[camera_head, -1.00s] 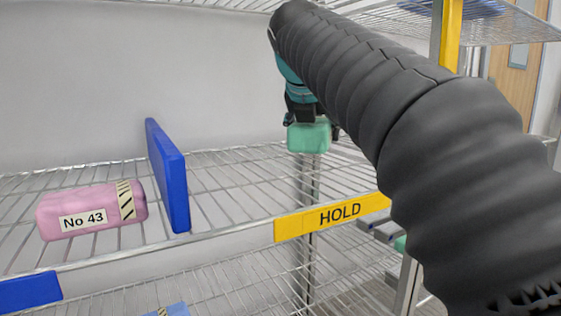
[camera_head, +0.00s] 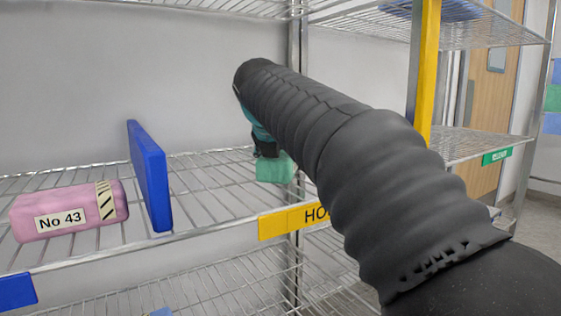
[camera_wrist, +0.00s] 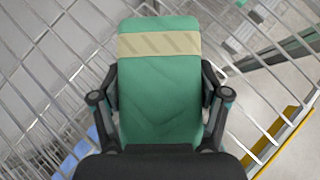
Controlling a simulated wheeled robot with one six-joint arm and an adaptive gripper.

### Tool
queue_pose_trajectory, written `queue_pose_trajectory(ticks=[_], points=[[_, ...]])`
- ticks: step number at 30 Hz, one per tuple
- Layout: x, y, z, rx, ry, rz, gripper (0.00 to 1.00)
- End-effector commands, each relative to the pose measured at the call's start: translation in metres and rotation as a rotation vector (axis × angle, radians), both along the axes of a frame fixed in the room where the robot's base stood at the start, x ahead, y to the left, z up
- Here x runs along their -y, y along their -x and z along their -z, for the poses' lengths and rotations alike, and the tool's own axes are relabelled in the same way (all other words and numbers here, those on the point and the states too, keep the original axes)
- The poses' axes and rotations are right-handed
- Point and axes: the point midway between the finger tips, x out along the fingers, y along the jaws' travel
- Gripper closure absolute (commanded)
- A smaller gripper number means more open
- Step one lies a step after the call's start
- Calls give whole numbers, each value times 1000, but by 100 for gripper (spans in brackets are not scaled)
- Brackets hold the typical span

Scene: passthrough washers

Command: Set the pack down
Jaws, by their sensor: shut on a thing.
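A green pack (camera_head: 273,168) is between the fingers of my gripper (camera_head: 268,150), at the wire shelf (camera_head: 215,197) right of the blue divider. In the wrist view the green pack (camera_wrist: 160,95) has a pale tan striped band across its far end. The two fingers of my gripper (camera_wrist: 160,100) are closed against its sides. Wire rods show beneath and around it. I cannot tell whether its underside touches the rods. My arm hides part of the shelf on the right.
A pink pack labelled No 43 (camera_head: 70,212) lies left of the upright blue divider (camera_head: 150,176). A yellow HOLD label (camera_head: 285,221) is on the shelf's front edge. A yellow post (camera_head: 425,75) stands at right. The shelf between divider and green pack is clear.

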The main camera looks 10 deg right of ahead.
Motion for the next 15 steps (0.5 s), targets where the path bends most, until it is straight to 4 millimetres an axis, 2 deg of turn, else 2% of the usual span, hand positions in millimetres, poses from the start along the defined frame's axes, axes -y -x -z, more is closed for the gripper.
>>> queue_pose_trajectory(ticks=[4,5,7,8,15], points=[[0,0,1,1,0,0,72],[0,0,2,0,0,0,21],[0,0,1,0,0,0,3],[0,0,1,0,0,0,0],[0,0,1,0,0,0,0]])
